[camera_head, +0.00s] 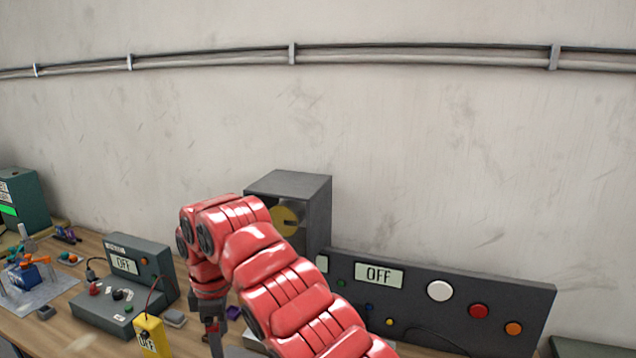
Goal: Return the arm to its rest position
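My red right arm comes in from the bottom right and bends down over the workbench. My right gripper (213,338) points down at its end, near the bottom edge of the view. Its fingers are small, dark and partly cut off, so I cannot tell whether they are open or shut or hold anything. My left arm and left gripper do not show.
A dark control panel (455,293) reading OFF stands right of my arm. A grey box (290,188) stands behind it. A grey device (150,262) reading OFF and a yellow meter (152,338) stand left on the wooden bench (85,338). Space above is clear.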

